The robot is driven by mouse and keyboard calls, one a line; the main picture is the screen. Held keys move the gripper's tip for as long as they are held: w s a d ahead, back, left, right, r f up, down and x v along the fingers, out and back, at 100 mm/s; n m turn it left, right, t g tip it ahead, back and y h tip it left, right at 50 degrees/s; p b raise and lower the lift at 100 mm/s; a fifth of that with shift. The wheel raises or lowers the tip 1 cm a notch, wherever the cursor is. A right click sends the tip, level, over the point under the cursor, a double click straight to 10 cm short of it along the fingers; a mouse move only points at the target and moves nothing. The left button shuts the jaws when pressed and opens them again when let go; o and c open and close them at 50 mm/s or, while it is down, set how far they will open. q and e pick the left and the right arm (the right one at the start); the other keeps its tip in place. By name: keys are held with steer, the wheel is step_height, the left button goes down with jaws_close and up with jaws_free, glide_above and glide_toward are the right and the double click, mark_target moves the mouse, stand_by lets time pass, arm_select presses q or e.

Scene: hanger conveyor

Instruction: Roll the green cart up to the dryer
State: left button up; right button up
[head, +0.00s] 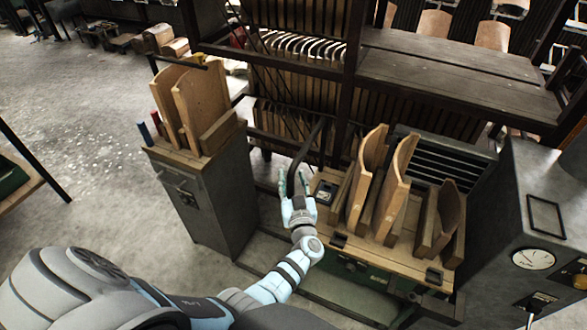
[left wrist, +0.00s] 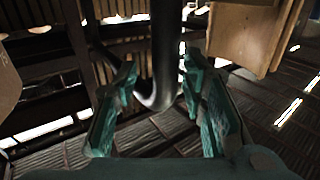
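The green cart (head: 352,274) stands at lower centre in the head view, with a wooden top carrying curved wooden panels (head: 393,188). A dark bent bar (head: 307,146), apparently the cart's handle, rises at its left end. My left gripper (head: 294,180) is at the lower part of this bar. In the left wrist view its teal fingers (left wrist: 162,105) are apart, and the bar (left wrist: 163,50) shows between them or just beyond; I cannot tell if they touch. A grey machine with a round gauge (head: 534,258), probably the dryer, stands right of the cart. My right gripper is not in view.
A grey cabinet (head: 217,205) with wooden panels on top stands left of the gripper. A dark rack (head: 450,75) with hanging pieces stands behind the cart. A louvred grey box (head: 444,160) is behind the panels. Open floor (head: 80,100) lies to the left.

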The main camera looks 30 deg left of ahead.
arm_select(q)
steer(key=r, duration=0.7)
steer(key=shift+d+r, duration=0.15)
steer(key=shift+d, duration=0.05)
